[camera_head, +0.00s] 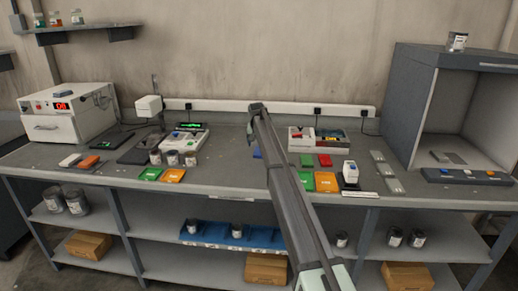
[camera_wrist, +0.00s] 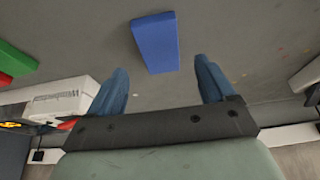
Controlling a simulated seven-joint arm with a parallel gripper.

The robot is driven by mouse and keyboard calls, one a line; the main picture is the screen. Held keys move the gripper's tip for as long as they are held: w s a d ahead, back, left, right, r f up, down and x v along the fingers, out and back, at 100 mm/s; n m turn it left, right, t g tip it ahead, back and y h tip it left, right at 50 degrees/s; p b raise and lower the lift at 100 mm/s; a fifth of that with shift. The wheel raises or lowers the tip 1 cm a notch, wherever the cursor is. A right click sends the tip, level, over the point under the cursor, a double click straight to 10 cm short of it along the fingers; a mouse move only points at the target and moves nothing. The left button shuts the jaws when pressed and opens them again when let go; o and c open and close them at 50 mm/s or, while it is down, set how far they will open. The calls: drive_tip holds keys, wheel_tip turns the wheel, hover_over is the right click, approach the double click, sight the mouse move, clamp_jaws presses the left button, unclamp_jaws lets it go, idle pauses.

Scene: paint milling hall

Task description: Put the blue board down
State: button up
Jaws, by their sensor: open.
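In the head view only a small blue edge of the board (camera_head: 257,153) shows beside my arm, which hides the rest. My gripper (camera_head: 254,140) is partly hidden there by my own arm links.
Several small cans (camera_head: 173,157) and orange and green boards stand or lie to the left. A grey booth (camera_head: 425,110) stands at the right end. Bare bench top (camera_head: 225,165) shows left of my arm.

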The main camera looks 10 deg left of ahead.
drive_tip(key=v, duration=0.6)
drive_tip(key=shift+o, duration=0.5)
drive_tip(key=shift+s+r, duration=0.15)
drive_tip(key=shift+r, duration=0.25)
approach(259, 152)
drive_tip(key=shift+x, duration=4.15)
drive_tip(key=shift+c, duration=0.3)
